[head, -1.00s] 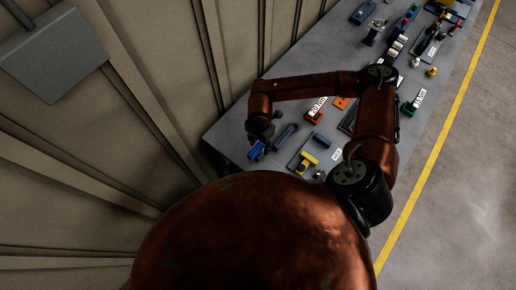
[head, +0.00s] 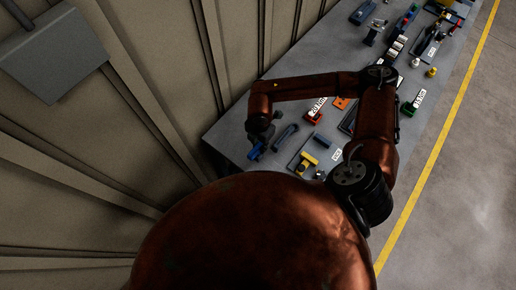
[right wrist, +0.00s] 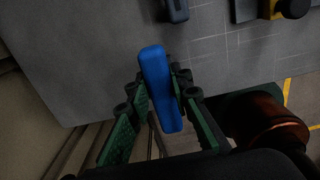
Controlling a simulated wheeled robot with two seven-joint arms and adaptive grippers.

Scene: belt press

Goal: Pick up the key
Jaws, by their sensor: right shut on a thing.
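The key, a blue elongated piece with rounded edges (right wrist: 160,88), is between the green-padded fingers of my right gripper (right wrist: 158,108) in the right wrist view. My right gripper is shut on it, and its lower end lies between the fingers. In the head view the key (head: 255,153) shows as a small blue piece under my right gripper (head: 262,142), near the table's left end. Whether it still touches the table is hard to tell. My left gripper is not in view.
The grey table (head: 232,128) runs up to the right. Close by are a dark blue-grey bar (head: 286,136), a yellow piece (head: 307,161) on a plate and a red block (head: 314,117). More fixtures crowd the far end. A panelled wall (head: 160,70) stands at left.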

